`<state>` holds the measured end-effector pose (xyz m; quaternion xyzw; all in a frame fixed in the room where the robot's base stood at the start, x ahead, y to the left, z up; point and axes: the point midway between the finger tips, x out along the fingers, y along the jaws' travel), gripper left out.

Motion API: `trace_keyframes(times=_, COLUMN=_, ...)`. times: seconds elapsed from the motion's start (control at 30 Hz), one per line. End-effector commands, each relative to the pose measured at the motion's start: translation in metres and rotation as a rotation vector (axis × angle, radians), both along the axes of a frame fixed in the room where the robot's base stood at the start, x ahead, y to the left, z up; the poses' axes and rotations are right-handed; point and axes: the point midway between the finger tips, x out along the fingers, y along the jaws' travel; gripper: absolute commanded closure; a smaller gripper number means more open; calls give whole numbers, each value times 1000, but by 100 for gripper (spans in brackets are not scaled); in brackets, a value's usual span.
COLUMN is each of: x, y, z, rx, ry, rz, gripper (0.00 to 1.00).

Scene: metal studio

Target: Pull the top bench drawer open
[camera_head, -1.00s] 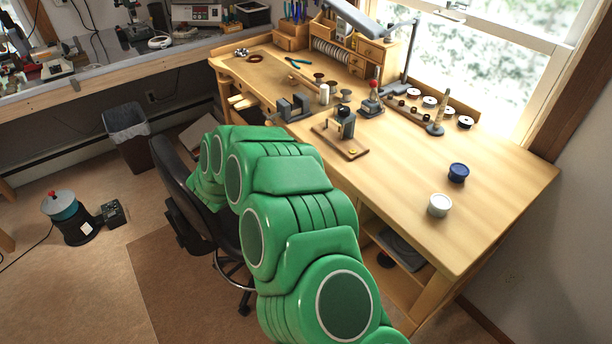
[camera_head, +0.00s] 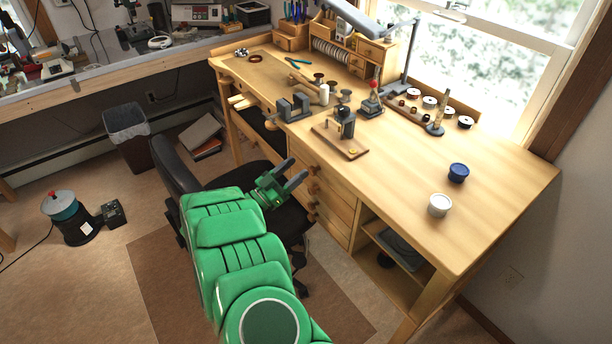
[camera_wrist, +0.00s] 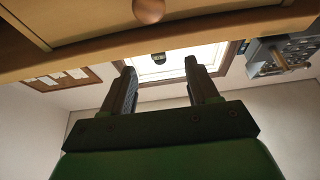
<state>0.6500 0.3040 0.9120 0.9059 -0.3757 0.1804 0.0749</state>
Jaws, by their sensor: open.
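The wooden bench (camera_head: 490,194) has a stack of drawers under its top, with round wooden knobs. The top drawer (camera_head: 301,160) looks shut, and its knob (camera_head: 312,169) faces my gripper. My gripper (camera_head: 296,170) is open and empty, in front of the drawer stack near the upper knobs; I cannot tell the exact gap. In the wrist view the two fingers (camera_wrist: 163,82) stand apart with nothing between them. A round knob (camera_wrist: 149,10) on a wooden drawer front shows at the top edge, beyond the fingertips and apart from them.
A dark office chair (camera_head: 255,195) stands under and beside my arm, close to the drawers. An open shelf (camera_head: 395,275) lies right of the drawers. A vise (camera_head: 293,108) and small tools stand on the bench. Floor (camera_head: 60,290) at the left front is clear.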

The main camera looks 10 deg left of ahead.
Motion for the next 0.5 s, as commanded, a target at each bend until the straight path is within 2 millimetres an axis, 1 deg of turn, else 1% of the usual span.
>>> trace_keyframes(times=0.5, x=0, y=0, z=-39, rx=-1, ry=0, rz=1, gripper=40)
